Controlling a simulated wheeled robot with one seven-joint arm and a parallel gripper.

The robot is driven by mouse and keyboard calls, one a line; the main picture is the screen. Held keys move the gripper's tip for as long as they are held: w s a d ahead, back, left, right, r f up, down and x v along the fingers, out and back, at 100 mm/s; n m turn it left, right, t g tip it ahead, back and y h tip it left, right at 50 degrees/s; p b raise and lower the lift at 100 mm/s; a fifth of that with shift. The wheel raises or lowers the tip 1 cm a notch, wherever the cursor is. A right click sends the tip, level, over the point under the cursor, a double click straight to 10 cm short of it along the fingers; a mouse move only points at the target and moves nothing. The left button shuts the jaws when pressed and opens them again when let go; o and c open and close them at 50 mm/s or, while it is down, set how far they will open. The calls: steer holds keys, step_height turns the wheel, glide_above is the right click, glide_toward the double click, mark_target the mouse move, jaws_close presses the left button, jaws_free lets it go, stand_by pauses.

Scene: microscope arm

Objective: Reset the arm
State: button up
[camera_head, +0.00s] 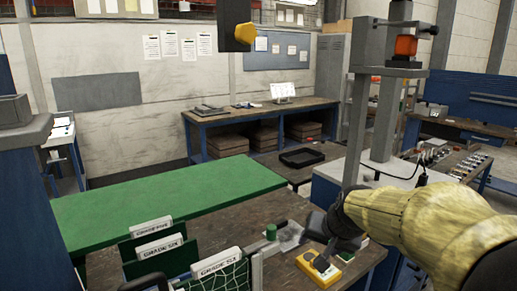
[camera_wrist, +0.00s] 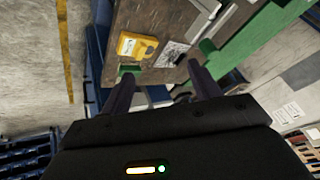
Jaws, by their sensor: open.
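My gripper (camera_head: 320,243) is above the front right part of the dark bench top in the head view. In the wrist view, its two dark fingers (camera_wrist: 162,78) are spread with nothing between them. A yellow box (camera_head: 318,268) lies on the bench below the fingers, partly hidden by one of them. It also shows in the wrist view (camera_wrist: 137,45), beyond the left finger. I see no contact with it. A tall grey post (camera_head: 356,130) stands behind my wrist, with an orange lamp (camera_head: 405,46) near its top. I cannot tell which part is the arm to reset.
A green cylinder (camera_head: 271,232) stands near a pale patterned plate (camera_head: 292,238). Grade-labelled cards (camera_head: 157,246) stand in bins at the front. A black tray (camera_head: 302,158) is behind. A yellow-and-black piece (camera_head: 237,28) hangs above.

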steer(key=s+d+f+n+g+h+p, duration=0.1)
steer(key=s+f+n+g+p, duration=0.1)
steer(key=s+f, duration=1.1)
steer(key=shift+s+n+g, duration=0.8)
steer(key=shift+s+g, duration=0.1)
steer(key=shift+s, duration=0.05)
